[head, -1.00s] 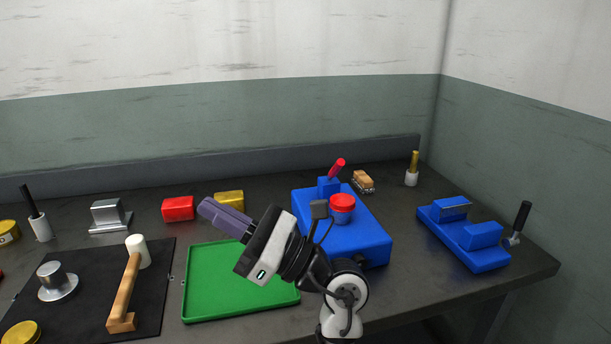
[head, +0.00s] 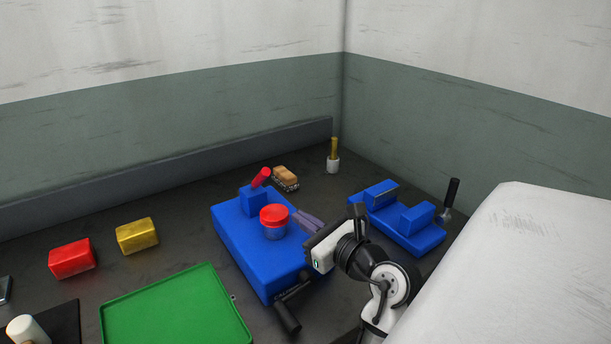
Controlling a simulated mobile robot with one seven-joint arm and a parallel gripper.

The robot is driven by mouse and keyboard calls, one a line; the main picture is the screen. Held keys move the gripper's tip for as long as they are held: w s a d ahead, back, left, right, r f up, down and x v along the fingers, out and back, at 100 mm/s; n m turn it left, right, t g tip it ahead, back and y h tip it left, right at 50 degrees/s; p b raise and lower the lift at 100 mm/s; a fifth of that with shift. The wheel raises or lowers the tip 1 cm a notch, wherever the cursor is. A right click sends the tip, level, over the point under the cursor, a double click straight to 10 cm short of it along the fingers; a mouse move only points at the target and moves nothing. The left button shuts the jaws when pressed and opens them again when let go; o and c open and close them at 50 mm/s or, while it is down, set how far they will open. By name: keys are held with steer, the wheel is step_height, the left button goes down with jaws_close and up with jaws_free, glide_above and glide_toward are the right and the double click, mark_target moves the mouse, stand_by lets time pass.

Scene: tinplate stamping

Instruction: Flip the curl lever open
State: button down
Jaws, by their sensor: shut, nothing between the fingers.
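A lever with a black grip (head: 452,194) stands upright at the right end of the right-hand blue block fixture (head: 420,236); I take it for the curl lever. My gripper (head: 308,218), with purple-grey fingers, is shut and empty. It is left of this fixture, in front of the right side of the larger blue device (head: 250,250) in the picture, and points left, away from the black-gripped lever. I cannot tell whether it touches the larger device. My wrist hides a little of the space between the two.
The larger device bears a red-lidded round tin (head: 274,222), a red handle (head: 261,177) and a black handle (head: 289,319) in front. Left are a green tray (head: 180,310), red block (head: 72,258) and yellow block (head: 138,236).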

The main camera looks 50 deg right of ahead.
mark_target(285, 214)
steer(key=w, duration=0.2)
steer(key=w+p, duration=0.1)
steer(key=w, duration=0.3)
steer(key=shift+d+p, duration=0.25)
steer(key=shift+p, duration=0.05)
steer(key=shift+w+r+p, duration=0.65)
steer(key=shift+w+r, duration=0.25)
steer(key=shift+w, duration=0.1)
steer(key=shift+w+r+p, duration=0.3)
steer(key=shift+w+r, duration=0.05)
steer(key=shift+w, duration=0.25)
